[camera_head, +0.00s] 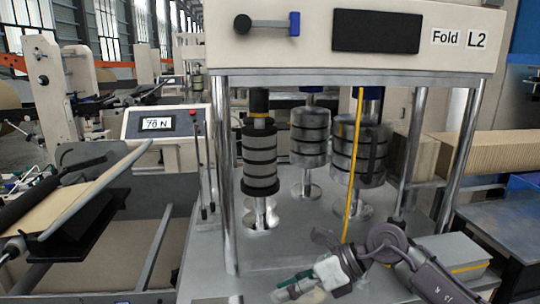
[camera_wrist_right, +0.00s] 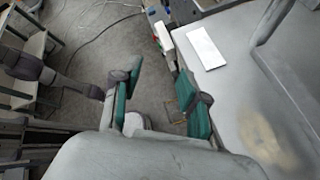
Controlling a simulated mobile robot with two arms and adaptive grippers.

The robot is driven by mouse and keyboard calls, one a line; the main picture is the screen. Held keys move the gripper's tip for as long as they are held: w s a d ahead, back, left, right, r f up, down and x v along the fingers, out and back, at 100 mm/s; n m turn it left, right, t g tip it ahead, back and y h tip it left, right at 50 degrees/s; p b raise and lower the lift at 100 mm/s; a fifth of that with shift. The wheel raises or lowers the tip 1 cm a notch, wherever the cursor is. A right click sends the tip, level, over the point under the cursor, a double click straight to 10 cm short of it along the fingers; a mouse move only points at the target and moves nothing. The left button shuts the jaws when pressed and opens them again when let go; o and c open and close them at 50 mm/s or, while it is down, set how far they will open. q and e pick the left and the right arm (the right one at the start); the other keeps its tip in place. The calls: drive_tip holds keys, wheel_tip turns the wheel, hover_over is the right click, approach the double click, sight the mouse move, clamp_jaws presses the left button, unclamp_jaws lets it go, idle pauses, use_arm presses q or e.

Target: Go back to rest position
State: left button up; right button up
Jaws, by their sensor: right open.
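My right arm comes in at the lower right of the head view, bent over the grey metal deck (camera_head: 205,262). Its gripper (camera_head: 300,284) is low, near the bottom edge, in front of the machine's roller stacks. In the right wrist view, the two green-padded fingers of the right gripper (camera_wrist_right: 163,95) stand apart with nothing between them. The gap lies over the floor beside the table edge. My left gripper does not show in the head view.
A frame marked "Fold L2" (camera_head: 412,37) stands on chrome posts around several roller stacks (camera_head: 260,160). A thin yellow bar (camera_head: 354,165) rises close behind my right arm. A display reading "70 N" (camera_head: 158,123) stands left. A white card (camera_wrist_right: 205,48) lies on the grey table.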

drive_tip(key=s+a+r+m+t+y, duration=0.2)
drive_tip(key=a+r+m+t+y, duration=0.2)
drive_tip(key=r+m+t+y, duration=0.45)
drive_tip(key=w+d+f+m+t+h, duration=0.2)
drive_tip(key=d+m+t+h, duration=0.4)
drive_tip(key=m, duration=0.6)
drive_tip(key=w+d+f+m+t+h, duration=0.2)
drive_tip(key=d+m+t+h, duration=0.45)
drive_tip(key=m, duration=0.45)
drive_tip(key=s+d+f+m+g+h, duration=0.35)
drive_tip(key=d+f+m+h, duration=0.35)
drive_tip(key=f, duration=0.3)
drive_tip(key=s+d+f+m+g, duration=0.1)
drive_tip(key=s+f+m+g, duration=0.3)
drive_tip(key=s+f+g, duration=0.6)
drive_tip(key=s+d+f+m+g, duration=0.1)
drive_tip(key=s+f+m+g, duration=0.25)
drive_tip(key=s+f, duration=0.8)
drive_tip(key=s+f+g, duration=0.1)
drive_tip(key=s+f, duration=0.1)
drive_tip(key=f, duration=1)
drive_tip(key=s+f+g, duration=0.1)
drive_tip(key=s+f, duration=0.1)
drive_tip(key=f, duration=1)
drive_tip(key=s+d+f+g+b, duration=0.1)
drive_tip(key=s+d+f, duration=0.1)
drive_tip(key=s+f, duration=1.4)
drive_tip(key=shift+s+d+n, duration=0.2)
drive_tip(key=shift+d+n, duration=0.2)
